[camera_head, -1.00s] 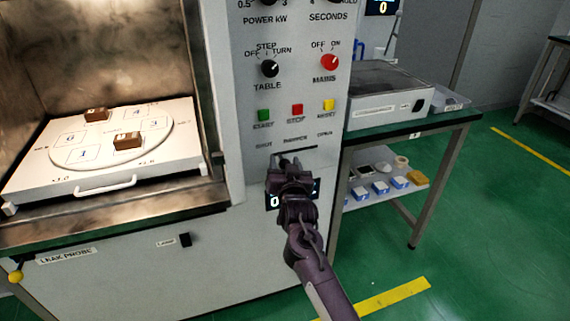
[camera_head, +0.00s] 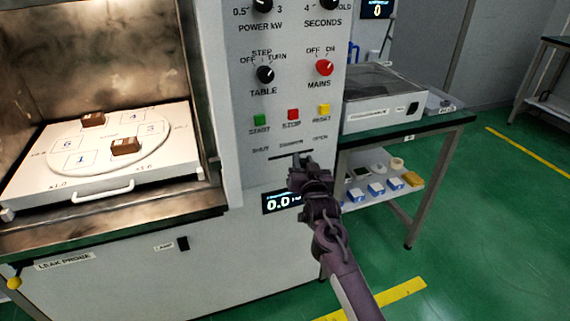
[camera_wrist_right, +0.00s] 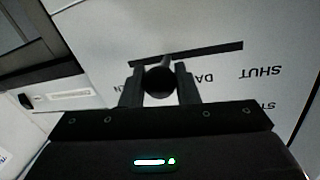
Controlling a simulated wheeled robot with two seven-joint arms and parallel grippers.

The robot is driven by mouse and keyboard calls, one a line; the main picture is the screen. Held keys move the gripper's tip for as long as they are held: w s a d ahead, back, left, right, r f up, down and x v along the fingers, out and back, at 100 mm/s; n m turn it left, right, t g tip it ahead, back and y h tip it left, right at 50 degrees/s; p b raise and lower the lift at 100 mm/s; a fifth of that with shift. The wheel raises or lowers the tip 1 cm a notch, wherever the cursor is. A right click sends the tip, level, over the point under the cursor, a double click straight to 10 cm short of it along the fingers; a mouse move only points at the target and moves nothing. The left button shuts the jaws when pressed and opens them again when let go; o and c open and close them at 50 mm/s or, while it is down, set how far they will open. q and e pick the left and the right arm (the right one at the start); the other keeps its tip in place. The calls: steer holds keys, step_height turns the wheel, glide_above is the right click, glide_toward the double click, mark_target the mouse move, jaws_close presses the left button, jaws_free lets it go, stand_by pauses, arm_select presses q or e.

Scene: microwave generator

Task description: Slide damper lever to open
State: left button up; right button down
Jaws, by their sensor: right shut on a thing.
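The damper slot (camera_head: 262,160) runs across the grey control panel, under the labels SHUT, DAMPER and OPEN. My right gripper (camera_head: 300,163) is at the slot, right of its middle, towards the OPEN label (camera_head: 320,137). In the right wrist view the round dark knob of the damper lever (camera_wrist_right: 160,80) sits between both fingers of my right gripper (camera_wrist_right: 160,88), which is shut on it. That view is upside down, with SHUT (camera_wrist_right: 262,72) at the right. The lever stands nearer the slot's left end there, the OPEN side. In the head view the gripper hides the lever. My left gripper is not in view.
START, STOP and RESET buttons (camera_head: 293,114) and the red MAINS knob (camera_head: 324,68) are above the slot. A display (camera_head: 280,201) reading 0.0 is below it, partly behind my gripper. The open chamber with its turntable (camera_head: 108,148) is left; a side table (camera_head: 410,128) is right.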

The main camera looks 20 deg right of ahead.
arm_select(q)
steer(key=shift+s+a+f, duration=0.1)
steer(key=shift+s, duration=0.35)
arm_select(e)
steer(key=shift+d+r, duration=0.1)
steer(key=shift+d, duration=1.85)
steer(key=c, duration=1.1)
jaws_free()
steer(key=shift+d, duration=0.15)
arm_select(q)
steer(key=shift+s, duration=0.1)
arm_select(e)
glide_toward(312, 149)
steer(key=s, duration=0.3)
